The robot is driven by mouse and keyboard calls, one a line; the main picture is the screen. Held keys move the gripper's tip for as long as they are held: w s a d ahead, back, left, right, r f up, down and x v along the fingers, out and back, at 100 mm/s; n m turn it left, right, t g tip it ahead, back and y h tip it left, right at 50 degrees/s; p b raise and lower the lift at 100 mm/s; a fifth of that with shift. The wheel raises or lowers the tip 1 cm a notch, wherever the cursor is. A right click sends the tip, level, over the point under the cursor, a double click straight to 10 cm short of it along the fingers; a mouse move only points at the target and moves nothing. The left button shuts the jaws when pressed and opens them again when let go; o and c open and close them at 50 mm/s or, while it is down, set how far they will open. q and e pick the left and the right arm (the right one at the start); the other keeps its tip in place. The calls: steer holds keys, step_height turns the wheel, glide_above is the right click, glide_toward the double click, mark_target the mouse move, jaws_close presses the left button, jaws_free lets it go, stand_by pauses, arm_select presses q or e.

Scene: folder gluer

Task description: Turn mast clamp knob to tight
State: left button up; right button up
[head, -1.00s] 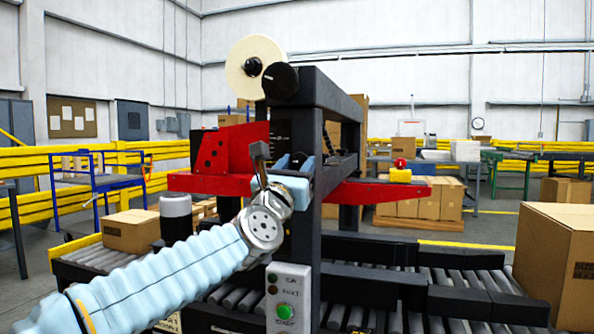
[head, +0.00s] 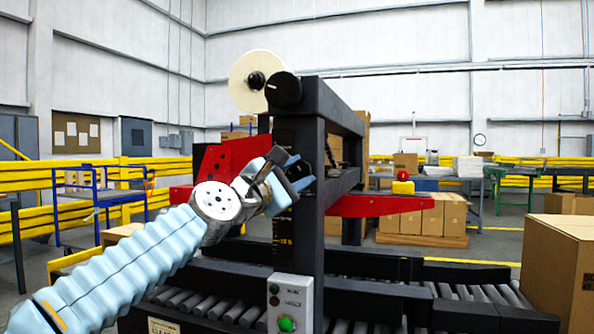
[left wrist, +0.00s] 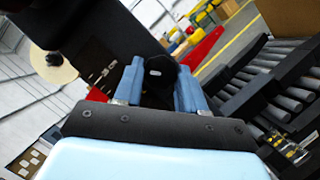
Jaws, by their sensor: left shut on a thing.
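The mast clamp knob (left wrist: 155,74) is a black knob with a small white mark, on the face of the dark mast. In the left wrist view it sits between the two blue fingers of my left gripper (left wrist: 157,84), which is shut on it. In the head view my left gripper (head: 296,174) is at the front of the mast (head: 310,225), below its top; there the fingers and wrist hide the knob. My right gripper is in neither view.
A larger black knob (head: 284,89) and a tape roll (head: 246,82) are at the mast top. Red plates (head: 372,205) extend either side of the mast. A control box with a green button (head: 287,324) is below. A roller conveyor (head: 455,290) and a carton (head: 562,262) are on the right.

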arm_select(q)
steer(key=m+g+p, duration=0.1)
steer(key=m, duration=0.1)
steer(key=m+g+p, duration=0.1)
steer(key=m+p, duration=0.1)
steer(key=m, duration=0.1)
steer(key=shift+r+p, duration=0.3)
steer(key=shift+r, duration=0.05)
steer(key=shift+f+m+g+p, duration=0.1)
steer(key=shift+m+g+p, duration=0.4)
steer(key=shift+m+p, duration=0.75)
steer(key=shift+f, duration=0.1)
steer(key=o, duration=1)
steer(key=shift+y, duration=0.3)
steer(key=shift+a, duration=0.1)
